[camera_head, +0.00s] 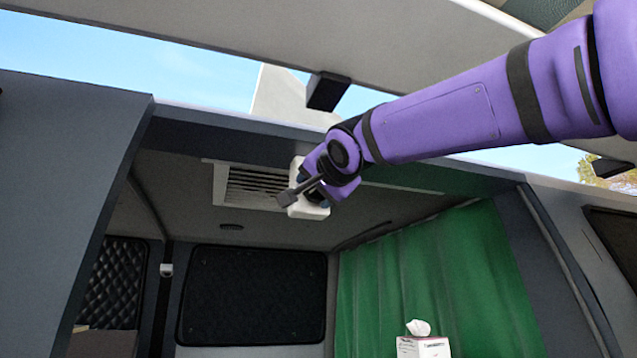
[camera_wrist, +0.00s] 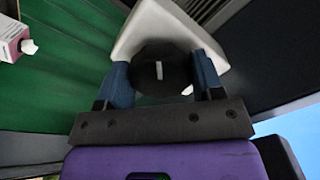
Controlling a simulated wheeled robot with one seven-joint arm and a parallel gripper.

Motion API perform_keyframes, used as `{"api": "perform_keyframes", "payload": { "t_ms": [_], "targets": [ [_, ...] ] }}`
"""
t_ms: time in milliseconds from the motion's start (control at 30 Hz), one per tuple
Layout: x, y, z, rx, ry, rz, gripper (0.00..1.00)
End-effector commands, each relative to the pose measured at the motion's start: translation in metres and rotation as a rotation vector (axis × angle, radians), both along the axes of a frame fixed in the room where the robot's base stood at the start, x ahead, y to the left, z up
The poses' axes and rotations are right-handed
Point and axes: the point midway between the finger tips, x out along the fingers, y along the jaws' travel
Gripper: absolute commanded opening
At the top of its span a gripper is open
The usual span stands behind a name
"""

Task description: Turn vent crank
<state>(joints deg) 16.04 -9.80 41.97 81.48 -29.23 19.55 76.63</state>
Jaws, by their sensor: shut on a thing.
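The vent (camera_head: 254,186) is a slatted panel in the van's ceiling; part of its slats also shows at the top right of the wrist view (camera_wrist: 205,12). My gripper (camera_wrist: 162,80) is up at the ceiling by the vent's right end. Its two blue fingers are shut on a round black crank knob (camera_wrist: 160,70) with a small white mark. A pale housing (camera_wrist: 150,25) lies right behind the knob, and its white edge shows beside my gripper in the head view (camera_head: 297,205). In the head view my wrist hides the knob.
A green curtain (camera_head: 470,270) hangs at the right, with a tissue box (camera_head: 424,347) low in front of it. A dark window panel (camera_head: 252,295) is at the back. The raised tailgate (camera_head: 400,40) spans above my arm. Open space lies below the vent.

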Motion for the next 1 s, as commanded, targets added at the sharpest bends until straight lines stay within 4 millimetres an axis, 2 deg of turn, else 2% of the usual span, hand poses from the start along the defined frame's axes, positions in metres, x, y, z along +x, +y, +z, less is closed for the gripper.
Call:
{"api": "perform_keyframes", "payload": {
  "t_ms": [500, 1000],
  "targets": [
    [-0.0026, 0.0032, 0.003, 0.423, 0.119, 0.003, 0.37],
    [-0.0031, 0.0046, 0.0043, 0.598, 0.169, 0.006, 0.37]
  ]
}}
